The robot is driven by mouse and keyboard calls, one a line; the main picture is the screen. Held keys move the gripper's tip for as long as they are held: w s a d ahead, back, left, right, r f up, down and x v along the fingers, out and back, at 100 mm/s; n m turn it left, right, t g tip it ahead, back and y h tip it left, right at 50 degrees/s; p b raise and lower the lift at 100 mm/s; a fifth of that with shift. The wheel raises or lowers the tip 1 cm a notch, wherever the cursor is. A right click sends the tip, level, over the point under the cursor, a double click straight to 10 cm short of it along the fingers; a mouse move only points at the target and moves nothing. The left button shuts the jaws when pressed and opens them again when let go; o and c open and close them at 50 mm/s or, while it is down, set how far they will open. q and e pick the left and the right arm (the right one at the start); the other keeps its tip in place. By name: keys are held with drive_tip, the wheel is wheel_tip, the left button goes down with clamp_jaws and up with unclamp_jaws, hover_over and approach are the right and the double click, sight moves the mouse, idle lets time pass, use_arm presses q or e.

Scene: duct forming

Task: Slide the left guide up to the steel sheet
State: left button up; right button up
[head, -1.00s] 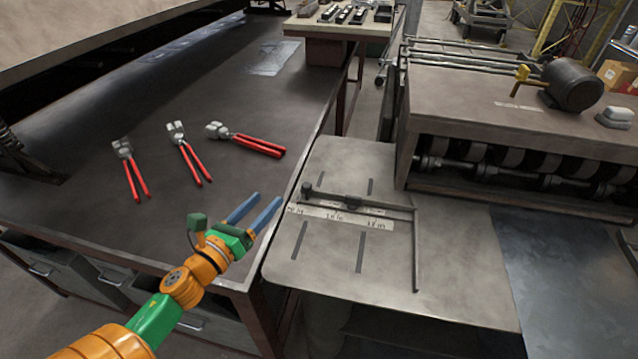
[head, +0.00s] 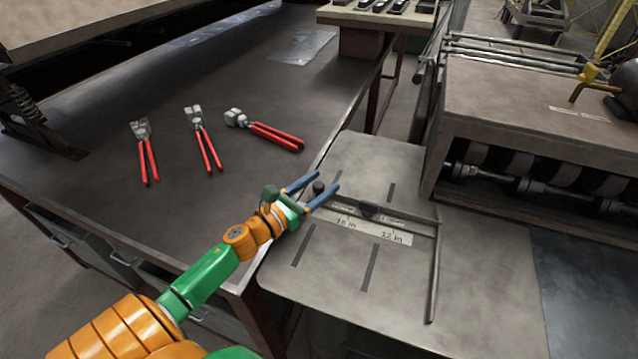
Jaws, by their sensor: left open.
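The left guide is a thin dark metal bar (head: 433,272) on the grey feed table, joined to a cross bar that runs left along a printed inch scale (head: 372,225) to a dark round knob (head: 318,187). My left gripper (head: 329,181) is open, its blue fingers at the knob, one on each side of it in the picture. I cannot tell whether they touch it. A dark blue-grey flat surface (head: 590,290), apparently the steel sheet, lies at the lower right, apart from the guide. My right gripper is not in view.
Several red-handled pliers (head: 200,140) lie on the dark workbench (head: 90,190) at left. The roller machine (head: 540,130) stands at the right behind the feed table (head: 490,270). The slotted table surface around the guide is clear.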

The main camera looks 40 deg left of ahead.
use_arm(q)
drive_tip(key=shift+s, duration=0.15)
drive_tip(key=shift+c, duration=1)
clamp_jaws()
